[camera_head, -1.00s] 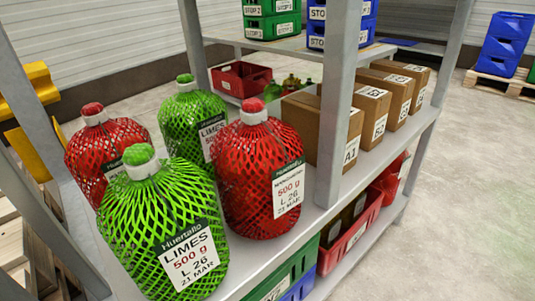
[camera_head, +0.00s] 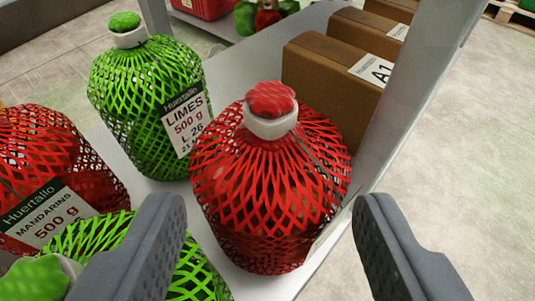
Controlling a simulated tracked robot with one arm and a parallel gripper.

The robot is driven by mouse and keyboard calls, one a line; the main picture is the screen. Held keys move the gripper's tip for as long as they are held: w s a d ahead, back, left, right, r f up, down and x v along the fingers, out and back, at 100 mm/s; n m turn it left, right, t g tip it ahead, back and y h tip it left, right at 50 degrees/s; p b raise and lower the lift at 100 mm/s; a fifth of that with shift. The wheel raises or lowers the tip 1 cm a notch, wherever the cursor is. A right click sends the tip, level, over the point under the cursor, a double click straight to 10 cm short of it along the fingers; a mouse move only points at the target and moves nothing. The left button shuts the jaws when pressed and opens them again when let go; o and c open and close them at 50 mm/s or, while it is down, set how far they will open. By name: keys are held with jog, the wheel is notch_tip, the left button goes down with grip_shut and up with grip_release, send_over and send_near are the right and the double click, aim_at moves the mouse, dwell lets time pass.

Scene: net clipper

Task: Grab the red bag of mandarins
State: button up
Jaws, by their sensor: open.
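A red net bag of mandarins (camera_head: 265,190) stands upright on the grey shelf, with a white collar and red knotted top. My gripper (camera_head: 265,225) is open, its two dark fingers apart at the lower left and lower right of the picture. The bag shows between and beyond the fingertips; I see no contact. A second red bag (camera_head: 50,180), labelled Mandarins 500 g, stands at the left edge, partly cut off. The nearer bag's label is hardly visible.
A green bag of limes (camera_head: 150,100) stands behind and left of the nearer red bag. Another green bag (camera_head: 95,240) is at the lower left, partly behind my left finger. A cardboard box marked A1 (camera_head: 328,88) stands close behind. Open floor (camera_head: 460,150) lies right.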

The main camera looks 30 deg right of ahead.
aim_at(273, 104)
jog(key=w+d, duration=0.2)
jog(key=w, duration=0.1)
jog(key=w+d, duration=0.1)
jog(key=w, duration=0.1)
jog(key=shift+d+b, duration=0.1)
jog(key=shift+b, duration=0.3)
jog(key=b+x, duration=0.1)
jog(key=x, duration=0.2)
jog(key=shift+w+d+f, duration=0.15)
jog(key=shift+w+f, duration=0.05)
jog(key=shift+f, duration=0.15)
jog(key=shift+w+d+f, duration=0.1)
jog(key=shift+w+d, duration=0.15)
jog(key=shift+w, duration=0.3)
jog(key=shift+c, duration=0.3)
grip_shut()
